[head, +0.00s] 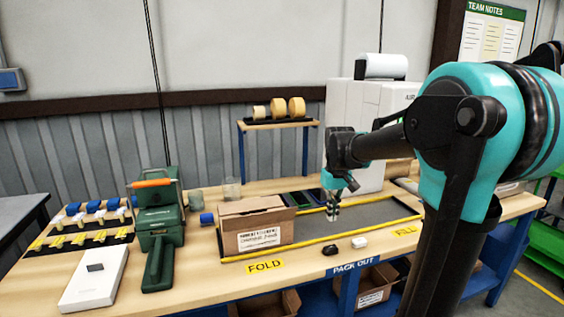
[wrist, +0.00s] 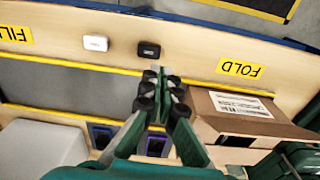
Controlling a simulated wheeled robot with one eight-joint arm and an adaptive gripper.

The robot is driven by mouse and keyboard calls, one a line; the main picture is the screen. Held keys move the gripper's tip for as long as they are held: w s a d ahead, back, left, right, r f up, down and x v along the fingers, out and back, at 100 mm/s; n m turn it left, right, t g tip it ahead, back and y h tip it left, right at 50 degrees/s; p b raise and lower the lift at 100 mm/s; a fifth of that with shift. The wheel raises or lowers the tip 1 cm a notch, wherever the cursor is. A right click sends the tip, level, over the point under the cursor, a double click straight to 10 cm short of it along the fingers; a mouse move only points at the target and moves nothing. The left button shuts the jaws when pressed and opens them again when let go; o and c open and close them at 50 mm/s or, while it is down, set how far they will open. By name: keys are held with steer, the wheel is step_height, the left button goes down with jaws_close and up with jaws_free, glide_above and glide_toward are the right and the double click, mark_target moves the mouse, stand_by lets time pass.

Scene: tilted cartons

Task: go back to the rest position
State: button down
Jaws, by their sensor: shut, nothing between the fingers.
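My gripper (head: 333,205) is shut and empty. It points down over the grey mat area of the bench, just right of a brown carton. In the wrist view my gripper (wrist: 160,88) shows its fingertips together with nothing between them. The carton (head: 258,232) stands on the bench near the FOLD label, with a white label on its front. It also shows in the wrist view (wrist: 222,117), to the right of my fingers and apart from them.
A black small item (head: 330,248) and a white one (head: 359,242) lie at the bench's front. A white machine (head: 350,120) stands behind my gripper. The grey mat (head: 375,212) is mostly clear.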

steer(key=s+d+f+m+t, duration=0.3)
steer(key=s+f, duration=1.3)
steer(key=s, duration=0.3)
steer(key=shift+f, duration=0.2)
steer(key=shift+w, duration=0.1)
